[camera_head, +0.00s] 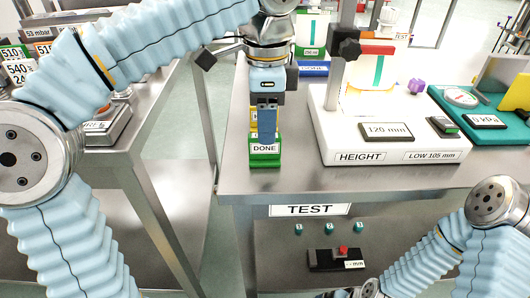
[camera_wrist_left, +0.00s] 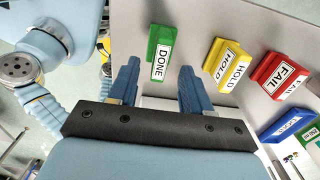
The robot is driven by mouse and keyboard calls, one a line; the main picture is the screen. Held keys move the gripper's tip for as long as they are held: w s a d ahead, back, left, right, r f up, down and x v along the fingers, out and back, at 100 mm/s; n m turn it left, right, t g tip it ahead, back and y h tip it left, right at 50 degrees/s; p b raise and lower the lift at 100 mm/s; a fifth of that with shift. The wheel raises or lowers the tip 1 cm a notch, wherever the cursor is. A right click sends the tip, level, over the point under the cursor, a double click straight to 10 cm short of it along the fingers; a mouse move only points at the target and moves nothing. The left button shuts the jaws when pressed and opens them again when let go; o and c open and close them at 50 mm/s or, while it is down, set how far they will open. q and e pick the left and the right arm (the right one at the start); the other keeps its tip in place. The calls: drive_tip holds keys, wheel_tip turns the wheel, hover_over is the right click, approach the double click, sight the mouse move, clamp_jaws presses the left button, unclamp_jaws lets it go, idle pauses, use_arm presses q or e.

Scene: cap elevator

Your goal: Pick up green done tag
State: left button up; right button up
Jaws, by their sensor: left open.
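The green done tag (camera_head: 264,160) is a green block with a white DONE label, standing near the front left edge of the test table. My left gripper (camera_head: 267,138) is above it in the head view, pointing down and hiding part of it. In the left wrist view, the left gripper (camera_wrist_left: 158,82) is open with nothing between its blue fingers. The done tag (camera_wrist_left: 154,43) lies just beyond the fingertips, roughly in line with the gap. Contact is not visible. My right arm shows at the lower right, but its gripper jaws are not visible.
A yellow HOLD tag (camera_wrist_left: 227,62), a red FAIL tag (camera_wrist_left: 282,75) and a blue tag (camera_wrist_left: 294,124) stand in a row beside the done tag. A white height gauge (camera_head: 395,140) stands to the right. The table's front edge (camera_head: 360,180) is close.

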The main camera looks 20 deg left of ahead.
sight(264, 157)
use_arm(q)
wheel_tip(264, 157, down, 6)
drive_tip(key=shift+a+r+b, duration=0.1)
drive_tip(key=shift+a+b, duration=0.05)
drive_tip(key=shift+b, duration=0.45)
drive_tip(key=shift+c, duration=0.5)
clamp_jaws()
